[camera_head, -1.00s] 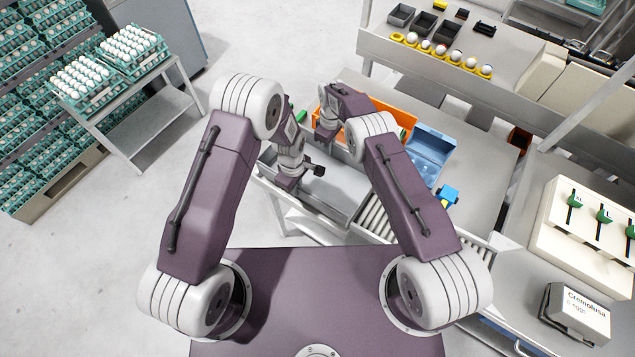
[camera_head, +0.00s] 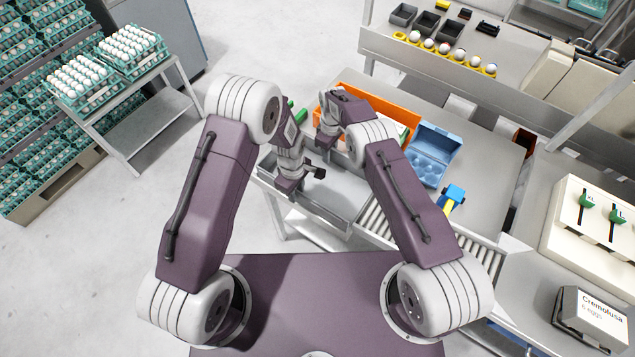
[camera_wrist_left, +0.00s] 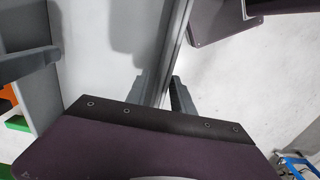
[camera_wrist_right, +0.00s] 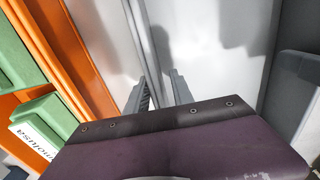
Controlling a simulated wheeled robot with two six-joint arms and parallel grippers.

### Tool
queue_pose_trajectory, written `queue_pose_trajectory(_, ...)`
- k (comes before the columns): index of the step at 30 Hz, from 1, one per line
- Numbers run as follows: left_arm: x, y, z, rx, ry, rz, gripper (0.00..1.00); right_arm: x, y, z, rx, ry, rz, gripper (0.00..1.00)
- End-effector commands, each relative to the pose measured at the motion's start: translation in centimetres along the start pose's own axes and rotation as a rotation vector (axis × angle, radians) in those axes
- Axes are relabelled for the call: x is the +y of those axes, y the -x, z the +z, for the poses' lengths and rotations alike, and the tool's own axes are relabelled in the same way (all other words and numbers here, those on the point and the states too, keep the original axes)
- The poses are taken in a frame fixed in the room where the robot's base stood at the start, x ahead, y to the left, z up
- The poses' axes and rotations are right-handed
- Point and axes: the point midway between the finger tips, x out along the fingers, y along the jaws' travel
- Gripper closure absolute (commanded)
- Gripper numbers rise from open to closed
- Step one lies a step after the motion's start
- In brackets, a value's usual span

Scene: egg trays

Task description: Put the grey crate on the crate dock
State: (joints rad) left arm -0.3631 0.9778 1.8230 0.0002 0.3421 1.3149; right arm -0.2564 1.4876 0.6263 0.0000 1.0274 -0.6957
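The grey crate (camera_head: 330,195) is an open, empty box left of centre in the head view, partly hidden by my arms. My left gripper (camera_head: 291,187) is at its near left side. In the left wrist view its fingers (camera_wrist_left: 160,92) close on the crate's wall (camera_wrist_left: 176,45). My right gripper (camera_head: 330,142) is at the far side. In the right wrist view its fingers (camera_wrist_right: 161,92) close on the opposite wall (camera_wrist_right: 138,40). Whether the crate rests on the surface or hangs just above it, I cannot tell. I cannot single out the crate dock.
An orange crate (camera_head: 375,98) stands close behind the grey crate. A light-blue egg carton (camera_head: 434,155) and a blue-and-yellow object (camera_head: 454,195) lie on the table to the right. Rollers (camera_head: 378,218) run beside the grey crate. Open floor (camera_head: 110,250) lies left.

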Motion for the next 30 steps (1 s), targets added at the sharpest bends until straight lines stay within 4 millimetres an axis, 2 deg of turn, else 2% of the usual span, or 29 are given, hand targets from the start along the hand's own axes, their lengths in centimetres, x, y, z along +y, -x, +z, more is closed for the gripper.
queue_pose_trajectory(6,0.1,5.8,0.0,0.002,0.000,0.007,0.71,0.0,0.0,0.0,0.000,0.000,0.000,0.71)
queue_pose_trajectory(12,0.1,9.4,0.0,0.001,0.000,0.004,0.71,0.0,0.0,0.0,0.000,0.000,0.000,0.71)
queue_pose_trajectory(19,0.0,10.3,0.0,0.000,0.000,0.001,0.71,0.0,0.0,0.0,0.000,0.000,0.000,0.71)
queue_pose_trajectory(22,0.0,10.3,0.0,0.000,0.000,0.001,0.71,0.1,0.9,-0.1,0.001,0.000,0.001,0.71)
queue_pose_trajectory(30,0.0,10.3,0.0,0.000,0.000,0.002,0.71,0.1,7.5,-0.1,0.003,0.000,0.003,0.71)
